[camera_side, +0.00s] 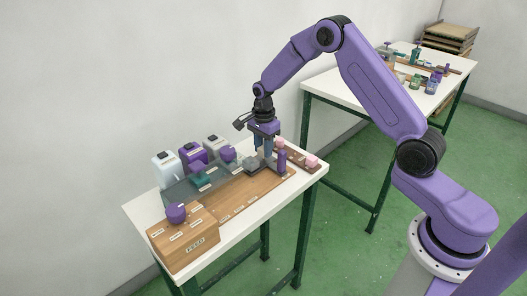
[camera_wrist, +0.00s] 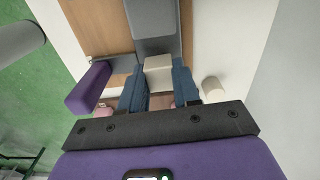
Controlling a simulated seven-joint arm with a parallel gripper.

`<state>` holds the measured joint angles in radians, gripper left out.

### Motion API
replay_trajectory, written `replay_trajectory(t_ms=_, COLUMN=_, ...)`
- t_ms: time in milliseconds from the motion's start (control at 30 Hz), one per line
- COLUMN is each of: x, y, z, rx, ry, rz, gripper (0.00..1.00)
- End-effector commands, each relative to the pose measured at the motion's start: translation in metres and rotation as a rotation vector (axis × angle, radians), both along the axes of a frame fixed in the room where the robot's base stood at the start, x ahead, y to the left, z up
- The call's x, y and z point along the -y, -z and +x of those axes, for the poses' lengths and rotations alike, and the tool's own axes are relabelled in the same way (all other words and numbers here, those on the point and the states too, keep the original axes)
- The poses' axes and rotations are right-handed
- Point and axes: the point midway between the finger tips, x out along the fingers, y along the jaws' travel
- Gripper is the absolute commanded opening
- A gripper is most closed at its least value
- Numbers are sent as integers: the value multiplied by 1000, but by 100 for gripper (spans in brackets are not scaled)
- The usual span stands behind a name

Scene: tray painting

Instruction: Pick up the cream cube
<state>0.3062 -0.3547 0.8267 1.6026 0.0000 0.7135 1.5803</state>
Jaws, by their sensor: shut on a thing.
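The cream cube (camera_wrist: 158,72) sits between the two blue fingers of my gripper (camera_wrist: 157,84) in the wrist view. The fingers are shut on it, one on each side. In the side view my gripper (camera_side: 264,147) points down over the far right part of the white table (camera_side: 135,208). The cube is mostly hidden by the fingers there, so I cannot tell whether it touches the surface below.
A purple upright piece (camera_side: 281,161) stands close to the right of my gripper; it also shows in the wrist view (camera_wrist: 88,90). A brown rack with pink pieces (camera_side: 312,160) lies beyond. Bottles (camera_side: 165,171) line the back. A wooden box (camera_side: 184,243) stands at the near end.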

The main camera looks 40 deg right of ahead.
Motion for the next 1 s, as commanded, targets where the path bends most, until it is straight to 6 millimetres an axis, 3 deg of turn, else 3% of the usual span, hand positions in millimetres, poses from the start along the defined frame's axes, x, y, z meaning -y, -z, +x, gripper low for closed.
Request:
replay_trajectory(t_ms=67, x=0, y=-14, z=1, rx=5, ry=0, rz=0, gripper=3)
replay_trajectory(t_ms=500, x=-2, y=-75, z=-51, rx=4, ry=0, rz=0, gripper=3)
replay_trajectory(t_ms=800, x=-4, y=-97, z=-103, rx=4, ry=0, rz=0, gripper=3)
replay_trajectory(t_ms=1000, x=-4, y=-107, z=-127, rx=3, ry=0, rz=0, gripper=3)
